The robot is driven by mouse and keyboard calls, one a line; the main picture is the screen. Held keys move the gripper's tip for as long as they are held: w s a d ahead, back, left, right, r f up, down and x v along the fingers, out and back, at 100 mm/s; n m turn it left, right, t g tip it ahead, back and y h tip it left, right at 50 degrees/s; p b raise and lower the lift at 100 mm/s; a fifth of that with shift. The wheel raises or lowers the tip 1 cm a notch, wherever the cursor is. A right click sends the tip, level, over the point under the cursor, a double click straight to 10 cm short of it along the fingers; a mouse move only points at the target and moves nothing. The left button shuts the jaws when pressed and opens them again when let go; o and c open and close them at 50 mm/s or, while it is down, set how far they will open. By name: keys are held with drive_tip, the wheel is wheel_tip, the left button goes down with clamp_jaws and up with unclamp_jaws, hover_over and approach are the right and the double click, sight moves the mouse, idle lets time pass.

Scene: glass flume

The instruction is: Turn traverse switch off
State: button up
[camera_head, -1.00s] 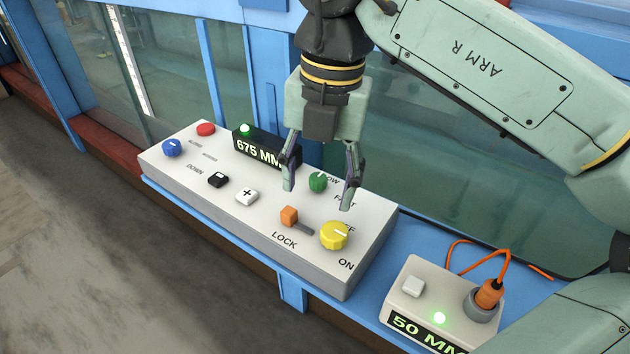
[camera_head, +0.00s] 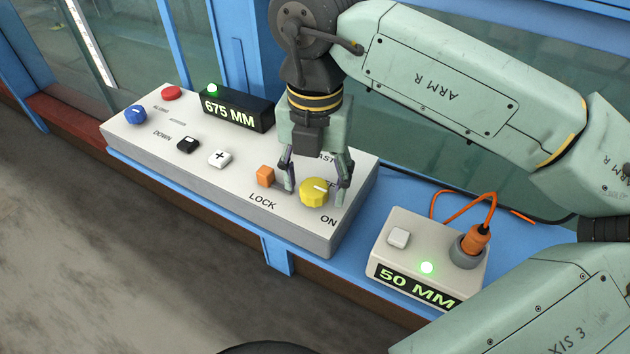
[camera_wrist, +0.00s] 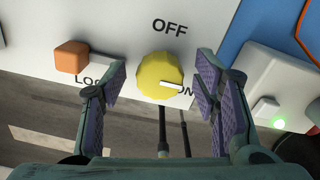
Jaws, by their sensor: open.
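The yellow knob (camera_head: 314,192) sits at the near right end of the white control panel (camera_head: 225,185). In the wrist view the yellow knob (camera_wrist: 160,78) lies between my fingers, with OFF printed above it and ON partly hidden at its lower right. Its white pointer line is turned toward ON. My gripper (camera_head: 316,190) is open above the knob, one finger on each side; the wrist view shows both gripper pads (camera_wrist: 163,92) apart from it. I cannot tell the exact height of the fingertips.
An orange lock slider (camera_head: 265,176) is close to the left of my fingers. A grey box (camera_head: 385,255) reading 50 MM, with an orange cable plug (camera_head: 475,238), stands to the right. A black display (camera_head: 235,108) reads 675 MM. Glass panes stand behind.

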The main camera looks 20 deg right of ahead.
drive_tip(key=c, duration=1.2)
drive_tip(key=shift+o, duration=0.2)
drive_tip(key=shift+f+n+b, duration=0.1)
drive_tip(key=shift+n+b, duration=0.3)
drive_tip(key=shift+b, duration=0.05)
drive_tip(key=n+b, duration=0.2)
drive_tip(key=shift+a+f+n+b, duration=0.1)
drive_tip(key=shift+n+b, duration=0.25)
drive_tip(key=shift+n, duration=0.05)
drive_tip(key=n+b, duration=0.3)
drive_tip(key=n, duration=0.2)
drive_tip(key=shift+a+n, duration=0.1)
drive_tip(key=shift+n, duration=0.2)
drive_tip(key=n, duration=0.4)
drive_tip(key=shift+a+r, duration=0.1)
drive_tip(key=shift+r, duration=0.1)
drive_tip(key=n, duration=0.4)
drive_tip(key=shift+n, duration=0.5)
